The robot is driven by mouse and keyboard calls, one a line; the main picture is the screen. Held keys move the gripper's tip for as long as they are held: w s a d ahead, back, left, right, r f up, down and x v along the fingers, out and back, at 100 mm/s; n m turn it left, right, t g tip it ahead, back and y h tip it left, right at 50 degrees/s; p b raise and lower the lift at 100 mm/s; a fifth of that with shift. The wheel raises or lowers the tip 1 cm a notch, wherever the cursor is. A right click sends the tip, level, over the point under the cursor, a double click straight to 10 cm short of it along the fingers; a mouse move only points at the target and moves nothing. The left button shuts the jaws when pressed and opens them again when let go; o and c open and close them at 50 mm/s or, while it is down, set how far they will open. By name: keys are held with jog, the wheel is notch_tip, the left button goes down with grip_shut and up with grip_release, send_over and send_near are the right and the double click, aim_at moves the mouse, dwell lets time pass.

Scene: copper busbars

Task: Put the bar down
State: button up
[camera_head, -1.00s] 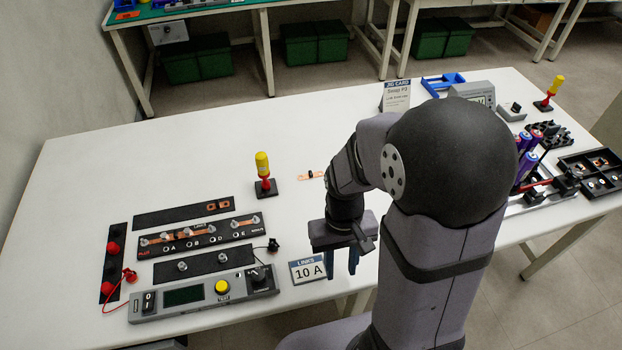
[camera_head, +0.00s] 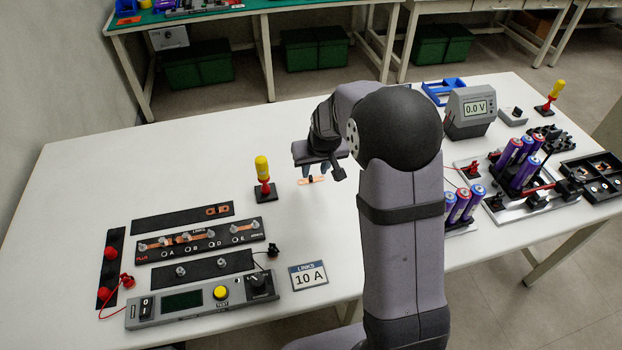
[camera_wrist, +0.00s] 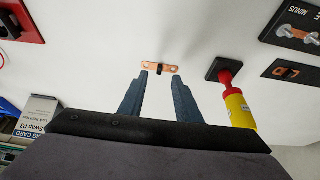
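A small copper bar (camera_head: 312,181) with a black grip in its middle lies on the white table, to the right of the yellow-and-red screwdriver. It also shows in the wrist view (camera_wrist: 160,68), just beyond my fingertips. My gripper (camera_head: 317,170) is over the bar in the head view. In the wrist view my gripper (camera_wrist: 159,78) has its two blue fingers well apart, one on each side of the black grip, with a clear gap to it. Nothing is held between them. The exact height of the fingertips above the table is hard to tell.
The screwdriver (camera_head: 263,180) stands in a black base close to the bar. At left are the link board (camera_head: 200,240), a tester (camera_head: 190,306) and a 10 A card (camera_head: 309,276). At right stand a meter (camera_head: 470,112) and battery cells (camera_head: 520,165). Table behind the bar is clear.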

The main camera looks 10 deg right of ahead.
aim_at(312, 179)
jog(key=shift+p+x, duration=0.55)
jog(key=shift+x, duration=2.55)
grip_shut()
